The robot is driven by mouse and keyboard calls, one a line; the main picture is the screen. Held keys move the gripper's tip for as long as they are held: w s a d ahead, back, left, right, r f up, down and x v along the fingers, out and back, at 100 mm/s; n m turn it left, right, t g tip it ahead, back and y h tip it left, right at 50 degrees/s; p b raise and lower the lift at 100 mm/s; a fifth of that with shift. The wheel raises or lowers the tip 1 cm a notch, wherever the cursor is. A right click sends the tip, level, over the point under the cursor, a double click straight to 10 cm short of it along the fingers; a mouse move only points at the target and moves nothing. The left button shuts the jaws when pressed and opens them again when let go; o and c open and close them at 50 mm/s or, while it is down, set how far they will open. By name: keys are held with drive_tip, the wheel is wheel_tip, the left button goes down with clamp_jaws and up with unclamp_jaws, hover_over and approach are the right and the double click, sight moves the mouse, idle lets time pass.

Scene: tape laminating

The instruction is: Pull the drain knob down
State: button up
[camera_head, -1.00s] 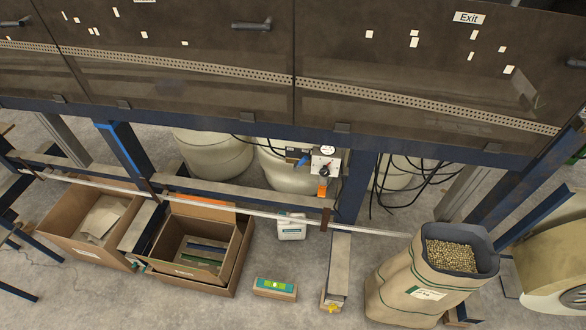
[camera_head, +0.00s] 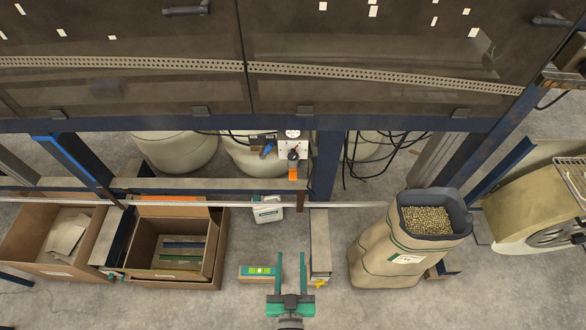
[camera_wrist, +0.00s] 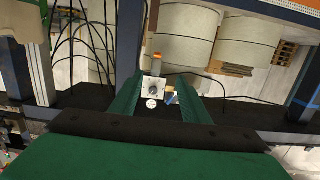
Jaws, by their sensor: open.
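A white control panel (camera_head: 283,145) hangs under the machine's blue beam, with a black knob (camera_head: 292,154) on its front. A blue handle (camera_head: 267,150) is at its left and an orange part (camera_head: 293,173) hangs below it. No label shows which one is the drain knob. My gripper (camera_head: 291,257) is open and empty, in front of and apart from the panel, its two green fingers pointing towards it. In the wrist view the scene is upside down; the panel and its knob (camera_wrist: 154,89) appear between the fingers (camera_wrist: 158,78), with the orange part (camera_wrist: 157,58) above.
A pale horizontal rail (camera_head: 340,206) runs below the panel. Cardboard boxes (camera_head: 215,270) stand at left, a small green-topped box (camera_head: 260,280) and a post (camera_head: 319,250) near my gripper. A sack of pellets (camera_head: 375,255) stands at right. Black cables (camera_head: 348,165) hang right of the panel.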

drive_tip(key=w+f, duration=0.2)
drive_tip(key=w, duration=0.9)
drive_tip(key=t, duration=0.1)
approach(293, 172)
drive_tip(key=w, duration=1.2)
drive_tip(key=shift+f, duration=0.3)
drive_tip(key=shift+c, duration=0.3)
